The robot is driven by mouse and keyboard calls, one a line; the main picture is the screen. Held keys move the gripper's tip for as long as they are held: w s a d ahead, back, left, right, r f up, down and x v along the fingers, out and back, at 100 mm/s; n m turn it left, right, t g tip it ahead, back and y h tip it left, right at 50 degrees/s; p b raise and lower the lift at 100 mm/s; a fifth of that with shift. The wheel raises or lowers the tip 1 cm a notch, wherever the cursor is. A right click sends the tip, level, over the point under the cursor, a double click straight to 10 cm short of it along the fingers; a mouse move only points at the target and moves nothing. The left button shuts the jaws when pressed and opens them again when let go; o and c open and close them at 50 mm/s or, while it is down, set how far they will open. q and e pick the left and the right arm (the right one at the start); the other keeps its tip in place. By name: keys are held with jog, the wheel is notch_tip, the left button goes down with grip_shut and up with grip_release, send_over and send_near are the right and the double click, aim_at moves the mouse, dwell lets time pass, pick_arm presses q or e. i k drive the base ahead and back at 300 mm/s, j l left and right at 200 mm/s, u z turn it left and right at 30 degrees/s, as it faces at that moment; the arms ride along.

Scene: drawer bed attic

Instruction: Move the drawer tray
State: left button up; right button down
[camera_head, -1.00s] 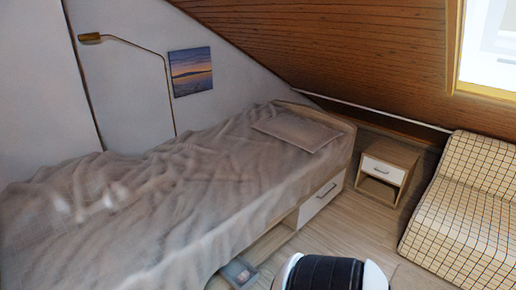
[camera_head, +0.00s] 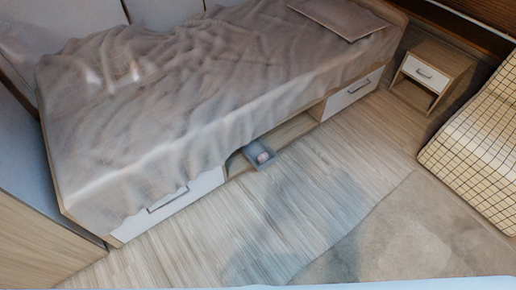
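A small grey-blue tray (camera_head: 263,161) sits in the open gap at the bottom middle of the bed's side and sticks out a little over the floor. A small pale item (camera_head: 262,157) appears to lie in it, too small to identify. White drawer fronts flank the gap: a left one (camera_head: 170,196) with a dark handle and a right one (camera_head: 352,92). Both look shut. Neither of my grippers is in view.
The bed (camera_head: 200,90) has a rumpled grey-brown cover and a pillow (camera_head: 340,18). A nightstand (camera_head: 430,73) and a checkered seat (camera_head: 480,135) stand at the right. The wooden floor (camera_head: 240,225) before the bed is clear; a rug (camera_head: 410,235) lies at lower right.

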aim_at(256, 147)
jog(key=i+l+u, duration=0.45)
jog(key=i+l, duration=0.15)
jog(key=i+l+u, duration=0.2)
jog(key=l, duration=0.2)
jog(key=i+l+u, duration=0.45)
jog(key=l, duration=0.4)
